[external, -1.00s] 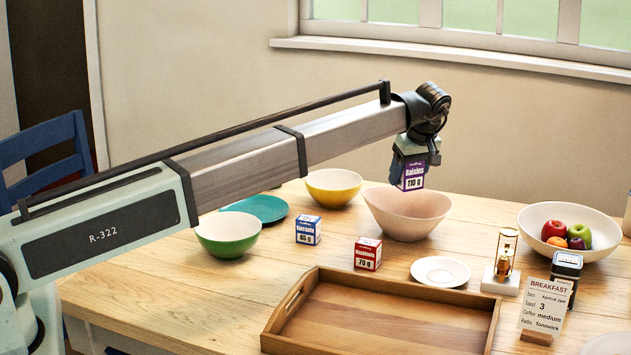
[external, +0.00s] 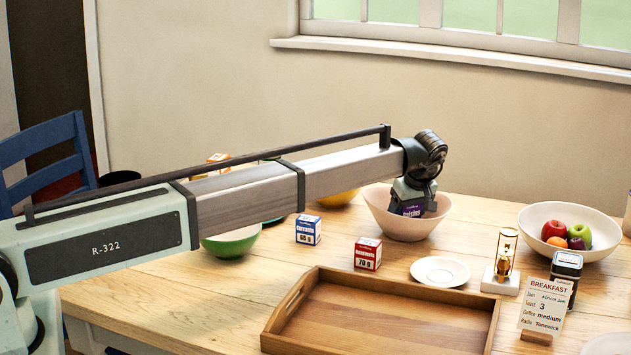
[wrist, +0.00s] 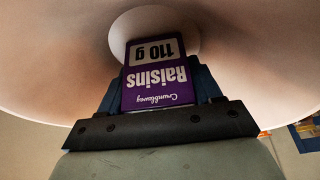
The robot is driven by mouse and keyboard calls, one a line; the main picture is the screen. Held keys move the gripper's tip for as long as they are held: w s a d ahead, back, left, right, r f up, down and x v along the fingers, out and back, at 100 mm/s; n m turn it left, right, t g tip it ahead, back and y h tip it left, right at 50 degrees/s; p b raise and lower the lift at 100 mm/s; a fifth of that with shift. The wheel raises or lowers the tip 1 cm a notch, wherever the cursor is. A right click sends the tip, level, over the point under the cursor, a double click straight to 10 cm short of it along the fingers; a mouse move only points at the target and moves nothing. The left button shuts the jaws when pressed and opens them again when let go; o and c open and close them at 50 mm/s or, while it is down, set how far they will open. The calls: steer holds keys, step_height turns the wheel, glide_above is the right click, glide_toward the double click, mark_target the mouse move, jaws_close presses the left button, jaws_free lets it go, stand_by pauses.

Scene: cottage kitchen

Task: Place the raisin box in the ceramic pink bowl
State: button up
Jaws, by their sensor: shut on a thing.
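The purple raisin box (external: 411,208) is held by my gripper (external: 412,205), inside the ceramic pink bowl (external: 391,222) at the back of the table. The bowl's front wall hides the lower part of the box. In the wrist view the box (wrist: 157,75) sits between the blue fingers of my gripper (wrist: 158,88), its label upside down. The inside of the pink bowl (wrist: 60,60) surrounds it, with the round bottom beyond the box. I cannot tell whether the box touches the bottom.
A green bowl (external: 232,243), a blue currants box (external: 308,230) and a red box (external: 367,254) stand left of the pink bowl. A white saucer (external: 440,271) and a wooden tray (external: 380,310) are in front. A fruit bowl (external: 540,242) is at the right.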

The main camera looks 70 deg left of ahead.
steer(key=shift+f, duration=0.1)
steer(key=o, duration=0.8)
steer(key=shift+o, duration=0.2)
steer(key=v, duration=1.2)
